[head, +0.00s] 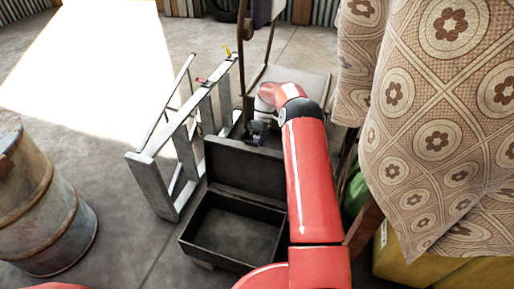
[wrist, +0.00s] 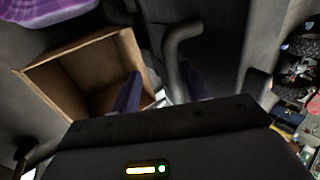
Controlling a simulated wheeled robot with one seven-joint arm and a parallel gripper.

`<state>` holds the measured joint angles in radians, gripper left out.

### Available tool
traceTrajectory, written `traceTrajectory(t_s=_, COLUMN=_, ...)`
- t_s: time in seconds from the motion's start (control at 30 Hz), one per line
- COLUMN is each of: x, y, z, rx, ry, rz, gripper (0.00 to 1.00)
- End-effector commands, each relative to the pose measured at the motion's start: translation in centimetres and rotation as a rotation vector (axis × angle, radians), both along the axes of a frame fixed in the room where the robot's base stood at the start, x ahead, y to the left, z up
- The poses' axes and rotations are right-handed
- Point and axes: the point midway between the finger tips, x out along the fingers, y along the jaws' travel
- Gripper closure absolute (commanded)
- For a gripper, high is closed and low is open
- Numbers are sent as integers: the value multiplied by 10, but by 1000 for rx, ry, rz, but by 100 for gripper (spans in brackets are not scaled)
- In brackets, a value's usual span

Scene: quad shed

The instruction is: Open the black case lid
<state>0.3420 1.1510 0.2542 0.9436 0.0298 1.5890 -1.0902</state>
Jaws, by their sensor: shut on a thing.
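The black case (head: 193,236) sits low on the left of my arm in the head view, its empty inside showing. Its lid (head: 240,166) stands up, roughly upright, at the back edge of the case. My gripper (head: 257,132) is at the lid's top edge, on the far side, and is shut on the lid. The exact contact is hidden.
A metal ladder-like frame (head: 186,150) stands left of the case. A rusty barrel (head: 45,215) is at the far left. A patterned cloth (head: 435,110) hangs at the right. A cardboard box (wrist: 75,72) shows in the wrist view.

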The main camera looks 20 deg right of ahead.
Motion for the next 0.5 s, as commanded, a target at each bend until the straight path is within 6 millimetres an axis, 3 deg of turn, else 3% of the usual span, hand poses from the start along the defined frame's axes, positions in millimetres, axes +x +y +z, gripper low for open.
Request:
traceTrajectory(t_s=0.17, x=6, y=-6, z=7, rx=-6, ry=-6, rz=-3, gripper=64)
traceTrajectory(t_s=0.5, x=28, y=-22, z=49, rx=-4, ry=-7, rz=-3, gripper=64)
